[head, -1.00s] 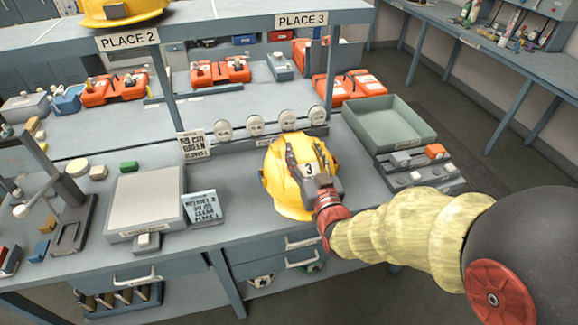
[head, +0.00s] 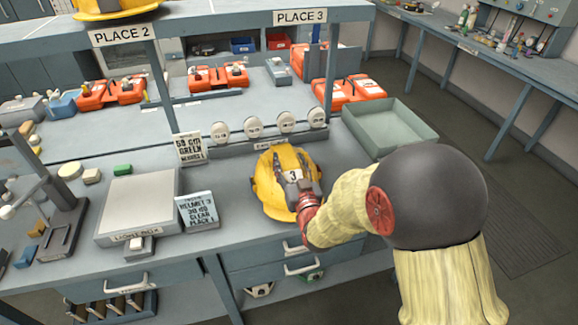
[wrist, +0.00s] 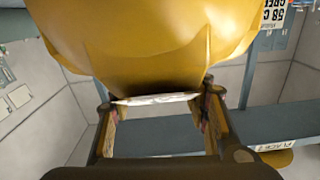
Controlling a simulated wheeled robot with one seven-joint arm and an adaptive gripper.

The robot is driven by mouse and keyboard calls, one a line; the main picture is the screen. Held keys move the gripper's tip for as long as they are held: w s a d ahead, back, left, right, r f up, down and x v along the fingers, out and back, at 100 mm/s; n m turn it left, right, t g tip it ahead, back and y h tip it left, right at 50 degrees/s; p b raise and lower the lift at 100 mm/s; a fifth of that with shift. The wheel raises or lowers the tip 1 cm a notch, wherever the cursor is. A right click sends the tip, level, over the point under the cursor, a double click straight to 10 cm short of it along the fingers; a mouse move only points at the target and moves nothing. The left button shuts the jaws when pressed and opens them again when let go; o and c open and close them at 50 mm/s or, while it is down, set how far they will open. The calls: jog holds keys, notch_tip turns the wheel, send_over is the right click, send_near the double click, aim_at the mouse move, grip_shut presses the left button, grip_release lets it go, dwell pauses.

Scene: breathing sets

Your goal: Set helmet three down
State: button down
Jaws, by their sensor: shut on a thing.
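Helmet three (head: 264,188) is a yellow hard hat with a white label "3", above or on the bench near its front edge. My gripper (head: 303,185) is shut on the helmet at its right side in the head view. In the wrist view the helmet (wrist: 150,50) fills the top middle, with its edge between the two fingers of my gripper (wrist: 160,102). I cannot tell whether its underside touches the bench. A card (head: 197,211) reading "HELMET 3" stands to its left. The "PLACE 3" sign (head: 300,17) is on the shelf edge behind.
The light box (head: 138,205) is left of the card. Several white round pieces (head: 253,127) stand in a row behind the helmet. A green-grey tray (head: 390,128) is at the back right. Another yellow helmet (head: 115,8) sits on the shelf above "PLACE 2" (head: 125,35).

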jog(key=shift+f, duration=0.2)
jog(key=c, duration=1.1)
grip_release()
jog(key=shift+o, duration=0.9)
jog(key=shift+r, duration=0.1)
